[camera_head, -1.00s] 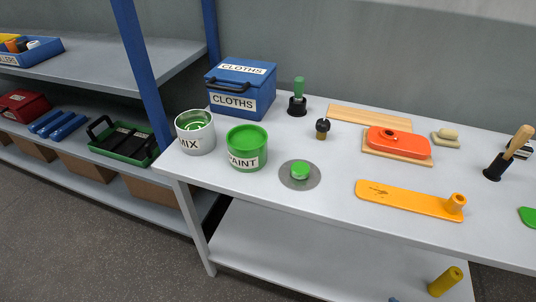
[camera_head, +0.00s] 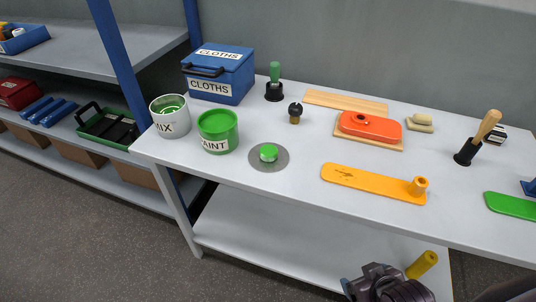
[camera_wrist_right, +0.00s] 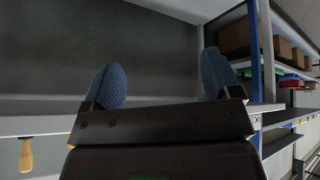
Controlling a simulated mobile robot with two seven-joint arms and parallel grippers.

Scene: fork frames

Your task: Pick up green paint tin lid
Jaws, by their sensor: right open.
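The green PAINT tin (camera_head: 217,132) stands upright near the left end of the workbench in the head view. Its top looks green inside a rim; I cannot tell whether that is a fitted lid. A flat grey disc (camera_head: 255,160) with a green knob (camera_head: 268,152) on it lies on the bench just right of the tin. My right gripper (camera_wrist_right: 163,80) is open and empty in the wrist view, its two blue-grey pads wide apart. In the head view, dark parts of my arm show low at the right, below the bench front, well away from the tin. My left gripper is not in view.
The MIX tin (camera_head: 170,117) stands left of the PAINT tin, and the blue CLOTHS box (camera_head: 220,75) behind it. A green-handled tool (camera_head: 274,82), a dark knob (camera_head: 295,112), an orange block (camera_head: 370,127) and a yellow board (camera_head: 370,182) stand further right. The bench front is clear.

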